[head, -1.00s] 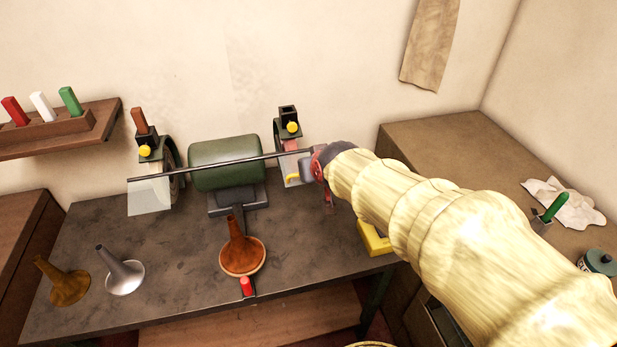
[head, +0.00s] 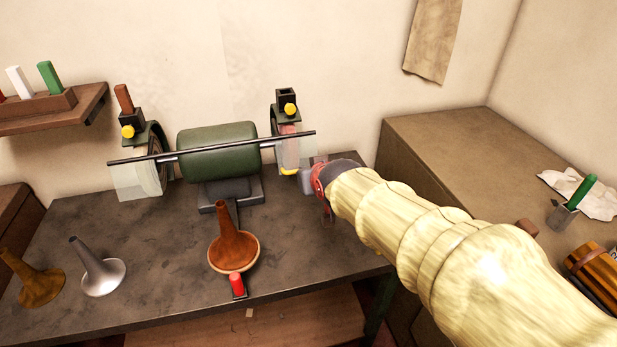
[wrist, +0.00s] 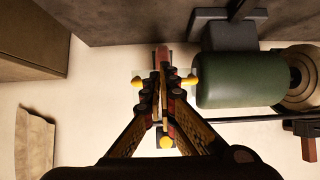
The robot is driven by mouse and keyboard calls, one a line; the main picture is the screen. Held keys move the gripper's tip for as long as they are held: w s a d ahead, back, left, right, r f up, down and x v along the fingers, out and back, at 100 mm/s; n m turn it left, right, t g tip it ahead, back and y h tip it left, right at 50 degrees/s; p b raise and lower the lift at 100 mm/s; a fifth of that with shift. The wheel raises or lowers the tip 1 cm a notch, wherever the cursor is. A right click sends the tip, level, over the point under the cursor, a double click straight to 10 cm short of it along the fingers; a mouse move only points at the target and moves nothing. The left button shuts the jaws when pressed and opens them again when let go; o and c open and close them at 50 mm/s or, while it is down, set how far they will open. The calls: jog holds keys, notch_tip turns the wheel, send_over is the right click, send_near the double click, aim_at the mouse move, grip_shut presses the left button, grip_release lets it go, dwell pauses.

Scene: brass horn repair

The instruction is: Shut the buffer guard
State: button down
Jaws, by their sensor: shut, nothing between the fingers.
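The buffer has a green motor (head: 219,150) with a wheel at each end and a long dark rod (head: 215,147) across its front. A clear guard panel (head: 133,181) hangs at the left wheel. Another clear panel (head: 290,155) is at the right wheel, with yellow knobs by it. My gripper (head: 307,180) is shut and empty, just right of and below the right panel; I cannot tell if it touches. In the wrist view my closed fingers (wrist: 163,62) overlap the right wheel area between two yellow knobs, hiding part of it. The motor also shows there (wrist: 240,80).
A red-brown horn bell (head: 233,247) stands at the bench's front, by a red-handled part (head: 236,285). Silver (head: 97,268) and brass (head: 36,282) bells stand left. A brown cabinet (head: 450,150) is at right. The bench top (head: 160,240) is clear between the bells and buffer.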

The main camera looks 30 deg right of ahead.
jog(key=shift+w+d+f+b, duration=0.15)
jog(key=shift+w+f+b, duration=0.3)
jog(key=shift+f, duration=0.2)
jog(key=shift+w+d+f+b, duration=0.1)
jog(key=shift+w+f+b, duration=0.35)
jog(key=shift+f, duration=0.2)
